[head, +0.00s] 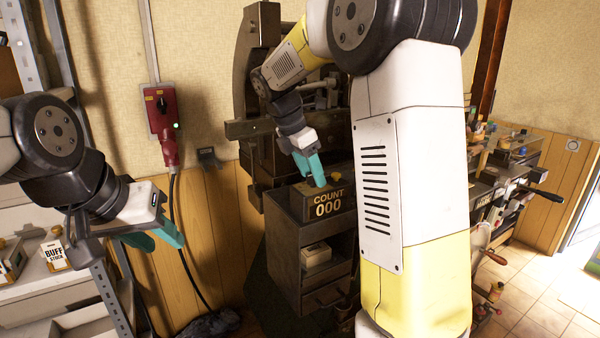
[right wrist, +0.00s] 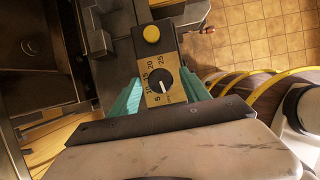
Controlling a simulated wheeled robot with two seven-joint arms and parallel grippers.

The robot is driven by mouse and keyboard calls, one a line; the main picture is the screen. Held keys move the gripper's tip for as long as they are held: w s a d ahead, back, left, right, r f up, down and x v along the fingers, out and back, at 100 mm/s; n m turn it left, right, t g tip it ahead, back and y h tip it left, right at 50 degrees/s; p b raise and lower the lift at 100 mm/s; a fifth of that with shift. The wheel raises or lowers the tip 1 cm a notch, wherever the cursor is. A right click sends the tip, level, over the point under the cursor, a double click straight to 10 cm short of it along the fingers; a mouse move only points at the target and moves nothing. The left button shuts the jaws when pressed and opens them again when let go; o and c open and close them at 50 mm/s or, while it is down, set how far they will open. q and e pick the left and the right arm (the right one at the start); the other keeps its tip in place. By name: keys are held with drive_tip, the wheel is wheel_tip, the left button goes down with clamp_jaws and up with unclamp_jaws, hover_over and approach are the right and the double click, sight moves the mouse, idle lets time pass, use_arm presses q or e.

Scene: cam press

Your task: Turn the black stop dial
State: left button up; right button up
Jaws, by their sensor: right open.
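The black stop dial (right wrist: 160,79) shows in the right wrist view as a small round knob with a pale pointer mark. My right gripper (right wrist: 161,94) is open, with one teal finger to each side of the dial plate; I cannot tell whether either touches the dial. In the head view my right gripper (head: 318,170) is over the press's COUNT box, and the dial is hidden there. My left gripper (head: 154,237) hangs at the left, its teal fingers apart and empty.
A yellow button (right wrist: 152,33) is beyond the dial on the same panel. A red switch box (head: 160,108) hangs on the wall. A cluttered bench (head: 500,185) stands at the right.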

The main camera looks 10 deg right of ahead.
clamp_jaws()
idle(0.3)
drive_tip(key=shift+m, duration=0.3)
drive_tip(key=m+g, duration=0.1)
drive_tip(key=m, duration=0.2)
drive_tip(key=shift+w+m+g, duration=0.15)
drive_tip(key=shift+m+g, duration=0.25)
drive_tip(key=m+g, duration=0.1)
drive_tip(key=m, duration=0.2)
drive_tip(key=shift+m, duration=0.3)
drive_tip(key=m, duration=0.1)
drive_tip(key=m+g, duration=0.1)
drive_tip(key=m, duration=0.1)
drive_tip(key=shift+w+d+m+g+y, duration=0.1)
drive_tip(key=shift+w+m+g+y, duration=0.05)
drive_tip(key=shift+m+g+y, duration=0.2)
drive_tip(key=shift+d+m+g+y, duration=0.1)
drive_tip(key=shift+m+g+y, duration=0.45)
drive_tip(key=shift+m, duration=1.5)
